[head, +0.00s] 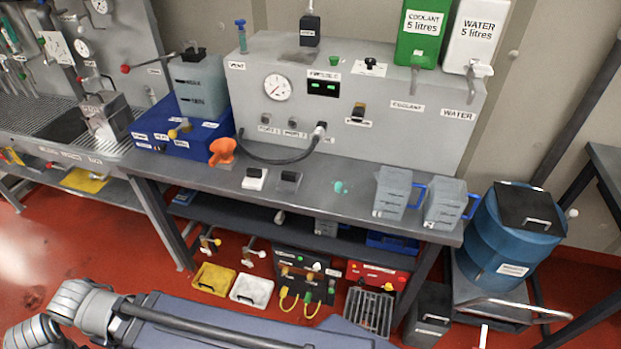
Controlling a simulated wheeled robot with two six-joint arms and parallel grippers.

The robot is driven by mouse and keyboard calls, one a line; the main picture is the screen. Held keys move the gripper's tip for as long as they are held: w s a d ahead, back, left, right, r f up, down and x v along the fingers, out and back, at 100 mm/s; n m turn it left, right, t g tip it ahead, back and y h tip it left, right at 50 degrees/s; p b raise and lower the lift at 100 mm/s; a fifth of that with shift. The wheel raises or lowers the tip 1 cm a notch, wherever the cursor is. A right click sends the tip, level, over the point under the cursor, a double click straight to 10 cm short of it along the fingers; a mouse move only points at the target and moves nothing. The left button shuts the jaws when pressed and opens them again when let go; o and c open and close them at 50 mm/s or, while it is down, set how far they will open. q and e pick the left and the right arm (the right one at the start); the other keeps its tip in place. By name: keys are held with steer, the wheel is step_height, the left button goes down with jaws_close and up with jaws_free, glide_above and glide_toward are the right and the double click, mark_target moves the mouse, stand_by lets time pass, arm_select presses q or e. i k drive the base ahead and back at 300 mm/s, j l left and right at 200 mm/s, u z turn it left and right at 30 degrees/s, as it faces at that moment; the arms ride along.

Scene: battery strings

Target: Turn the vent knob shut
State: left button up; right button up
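The grey cabinet (300,110) stands at the back of the workbench. A label at its upper left appears to read VENT (237,66). Just above that label, a small blue-green knob (240,23) stands upright on a stem on the cabinet's top left. Its turn position is too small to tell. Part of my own arm shows at the bottom left, far below the cabinet. Neither gripper can be seen, and nothing of mine touches the knob.
A round gauge (277,87) and a green display (323,88) are on the cabinet front. Green coolant (420,35) and white water (474,38) containers stand at its right. A blue box (180,128) with a grey tank is on its left. Two jugs (392,190) stand at the bench's right end.

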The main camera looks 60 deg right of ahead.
mark_target(241, 22)
steer(key=z, duration=1.75)
